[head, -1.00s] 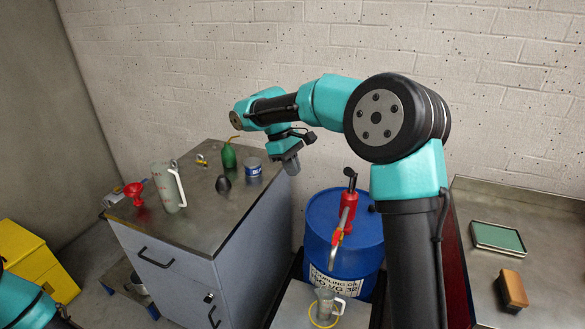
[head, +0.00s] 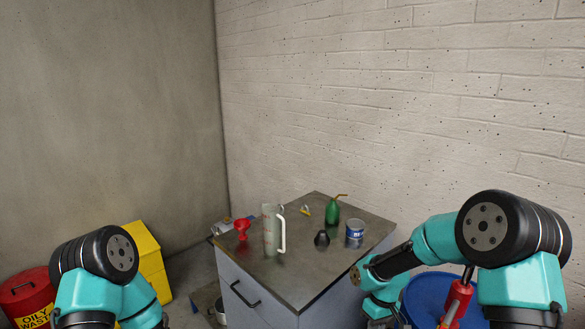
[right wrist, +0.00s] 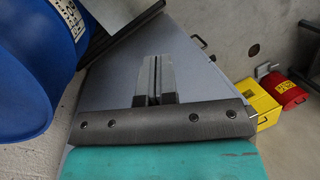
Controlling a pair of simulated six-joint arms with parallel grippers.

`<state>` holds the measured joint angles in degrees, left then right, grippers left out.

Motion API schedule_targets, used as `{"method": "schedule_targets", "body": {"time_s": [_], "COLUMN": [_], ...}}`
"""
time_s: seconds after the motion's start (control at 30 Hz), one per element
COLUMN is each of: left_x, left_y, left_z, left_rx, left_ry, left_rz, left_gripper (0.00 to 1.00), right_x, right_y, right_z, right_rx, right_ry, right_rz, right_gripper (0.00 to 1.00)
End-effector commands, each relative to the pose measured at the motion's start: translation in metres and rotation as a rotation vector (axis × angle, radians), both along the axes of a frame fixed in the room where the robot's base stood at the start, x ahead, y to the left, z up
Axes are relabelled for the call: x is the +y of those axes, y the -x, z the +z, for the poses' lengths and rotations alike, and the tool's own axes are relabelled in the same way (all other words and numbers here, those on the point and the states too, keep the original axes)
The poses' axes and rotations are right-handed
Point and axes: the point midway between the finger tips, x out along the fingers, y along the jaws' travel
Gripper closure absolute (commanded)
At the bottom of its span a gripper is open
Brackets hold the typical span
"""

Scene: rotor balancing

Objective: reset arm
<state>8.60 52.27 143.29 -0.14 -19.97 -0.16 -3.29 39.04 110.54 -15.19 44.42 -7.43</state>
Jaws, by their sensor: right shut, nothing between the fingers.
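My right gripper (right wrist: 154,75) shows in the right wrist view with its two fingers together and nothing between them. Behind it is the grey-blue side of the cabinet (right wrist: 115,88). In the head view my right arm (head: 436,240) comes in from the right and bends down beside the cabinet's right side; its fingertips are cut off by the bottom edge. My left arm (head: 85,285) is at the lower left of the head view. Its gripper is not visible.
On the cabinet top (head: 295,270) stand a pale jug (head: 270,230), red funnel (head: 242,227), green oil can (head: 332,212), dark rounded object (head: 321,239) and blue-white tin (head: 355,233). A blue drum (head: 428,292) with a red pump (head: 458,300) is right. Yellow (head: 148,258) and red bins (head: 27,298) stand left.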

Motion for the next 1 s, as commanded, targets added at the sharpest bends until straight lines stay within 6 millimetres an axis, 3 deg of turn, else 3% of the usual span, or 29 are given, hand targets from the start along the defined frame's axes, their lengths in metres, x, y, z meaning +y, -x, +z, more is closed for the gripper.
{"method": "schedule_targets", "body": {"time_s": [0.03,0.2,0.5,0.73,1.0], "left_x": [0.000,0.000,0.000,0.000,0.000], "left_y": [0.000,0.000,0.000,0.000,0.000], "left_z": [0.000,0.000,0.000,0.000,0.000], "left_rx": [0.000,0.000,0.000,0.000,0.000], "left_ry": [0.000,0.000,0.000,0.000,0.000], "left_rz": [0.000,0.000,0.000,0.000,0.000], "left_gripper": [0.57,0.57,0.57,0.57,0.57], "right_x": [0.003,0.012,0.017,0.012,0.009], "right_y": [0.013,0.052,0.134,0.186,0.198], "right_z": [-0.022,-0.080,-0.151,-0.174,-0.177], "right_rx": [0.002,-0.025,-0.075,-0.117,-0.135], "right_ry": [-0.022,-0.092,-0.155,-0.150,-0.146], "right_rz": [-0.031,-0.158,-0.415,-0.580,-0.621], "right_gripper": [1.00,1.00,1.00,1.00,1.00]}}
